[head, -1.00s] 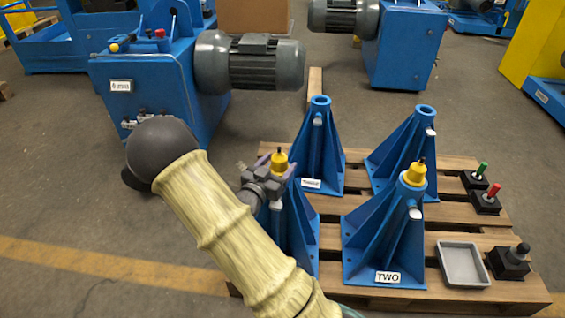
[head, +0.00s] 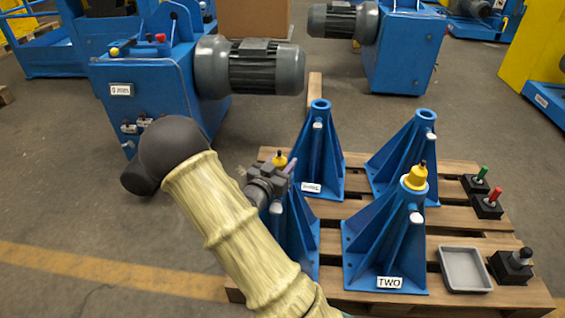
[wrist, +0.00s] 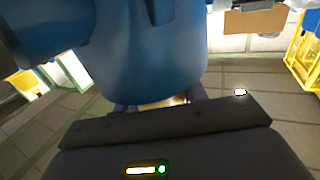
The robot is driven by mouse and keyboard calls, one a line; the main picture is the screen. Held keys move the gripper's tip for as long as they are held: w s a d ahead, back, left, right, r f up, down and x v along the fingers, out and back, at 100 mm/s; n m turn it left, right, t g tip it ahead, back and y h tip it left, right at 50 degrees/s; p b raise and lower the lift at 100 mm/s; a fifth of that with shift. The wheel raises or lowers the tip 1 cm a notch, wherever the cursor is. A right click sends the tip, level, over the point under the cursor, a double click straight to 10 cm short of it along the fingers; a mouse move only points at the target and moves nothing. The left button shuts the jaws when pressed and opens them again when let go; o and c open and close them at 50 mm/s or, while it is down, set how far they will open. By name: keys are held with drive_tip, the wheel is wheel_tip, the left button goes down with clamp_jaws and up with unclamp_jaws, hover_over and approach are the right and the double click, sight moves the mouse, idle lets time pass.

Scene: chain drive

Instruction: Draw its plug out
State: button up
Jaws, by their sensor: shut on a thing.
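The front-left blue stand (head: 303,235) is on the pallet, partly covered by my arm. A yellow plug (head: 280,159) with a dark tip shows at its top, its lower part hidden by my gripper (head: 283,168). My gripper is shut at the plug; the contact itself is hidden. In the wrist view a large blue rounded form (wrist: 150,50) fills the middle, with parts of my fingers (wrist: 158,105) low behind it; the plug cannot be made out there. Another yellow plug (head: 415,179) sits on the stand labelled TWO (head: 385,250).
Two more blue stands, back left (head: 318,160) and back right (head: 405,155), have open tops. A grey tray (head: 465,270), a black-knobbed box (head: 511,268) and red (head: 488,205) and green (head: 475,184) levers are at the pallet's right. A blue machine (head: 150,85) stands behind my arm.

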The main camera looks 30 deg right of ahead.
drive_tip(key=shift+w+r+p, duration=0.1)
drive_tip(key=shift+r+p, duration=2.75)
drive_tip(key=shift+r, duration=0.6)
drive_tip(key=shift+d+r+p, duration=0.1)
drive_tip(key=shift+r+p, duration=0.2)
drive_tip(key=shift+r, duration=0.05)
drive_tip(key=shift+a+r+p, duration=0.2)
drive_tip(key=shift+r+p, duration=0.35)
drive_tip(key=shift+r, duration=0.2)
drive_tip(key=shift+d, duration=0.1)
